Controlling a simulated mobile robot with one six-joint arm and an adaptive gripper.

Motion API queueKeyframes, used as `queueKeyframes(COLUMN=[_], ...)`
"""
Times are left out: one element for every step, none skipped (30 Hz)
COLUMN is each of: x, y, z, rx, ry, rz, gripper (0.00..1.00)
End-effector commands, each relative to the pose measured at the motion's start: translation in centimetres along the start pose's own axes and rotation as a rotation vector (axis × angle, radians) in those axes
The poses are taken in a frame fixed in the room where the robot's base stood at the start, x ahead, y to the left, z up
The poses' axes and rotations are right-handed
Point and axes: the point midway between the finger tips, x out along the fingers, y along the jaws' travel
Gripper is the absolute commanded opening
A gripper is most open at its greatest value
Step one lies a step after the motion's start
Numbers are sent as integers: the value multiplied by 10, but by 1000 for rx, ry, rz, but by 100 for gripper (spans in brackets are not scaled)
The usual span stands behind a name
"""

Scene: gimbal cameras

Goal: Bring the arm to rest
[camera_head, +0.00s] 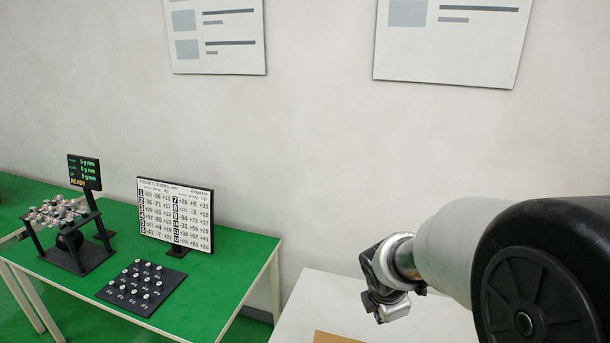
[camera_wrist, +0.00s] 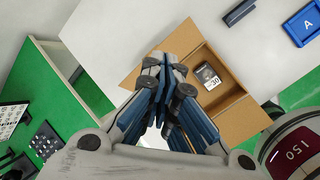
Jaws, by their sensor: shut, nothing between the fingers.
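My gripper (camera_wrist: 164,62) shows in the wrist view with its two fingers brought together at the tips, with nothing held between them. Behind it in that picture is an open cardboard box (camera_wrist: 243,112). My arm reaches in from the right in the head view, over the white table (camera_head: 310,300). In that view I cannot make out the gripper's fingers clearly.
A green table (camera_head: 215,285) at left bears a rig of metal pieces (camera_head: 62,212), a small readout (camera_head: 84,172), a number board (camera_head: 176,212) and a black peg plate (camera_head: 141,287).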

Motion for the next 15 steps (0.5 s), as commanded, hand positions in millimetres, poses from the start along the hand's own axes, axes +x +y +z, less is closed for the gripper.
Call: queueKeyframes(x=[-11,-19,-30,-37,-44,-52,-58,-63,-70,-73,-77,-81,-83,-85,-87], y=[-15,-23,-35,-45,-55,-68,-79,-90,-104,-116,-127,-141,-152,-162,-174], z=[0,0,-1,-2,-4,-7,-10,-13,-18,-23,-28,-34,-39,-45,-51], rx=[147,238,358,448,538,656,744,832,949,1035,1121,1231,1309,1384,1475], ry=[-3,-2,1,5,10,18,25,33,45,55,66,82,94,106,121], rz=[10,11,11,10,10,9,7,6,2,-4,-7,-15,-22,-31,-42], gripper=[0,0,0,0,0,0,0,0,0,0,0,0,0,0,0])
